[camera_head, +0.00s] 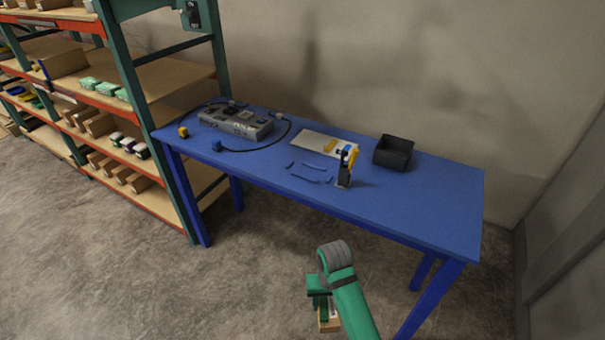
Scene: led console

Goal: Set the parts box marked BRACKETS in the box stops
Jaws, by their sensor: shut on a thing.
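My gripper (320,302), at the end of my green arm, is low in front of the blue table, over the floor. It is shut on a small cardboard-coloured box (329,325) with a pale patch on its side. The marking is too small to read, and my arm partly hides the box. The box stops appear to be the thin blue strips (308,172) on the tabletop, left of a black and yellow upright device (345,167). The space between the strips looks empty.
The blue table (420,205) also bears a grey console (235,122) with a cable, a pale board (318,143), a black bin (393,152) and small blue and yellow blocks. A shelf rack (110,100) with several boxes stands at left. The table's right end is clear.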

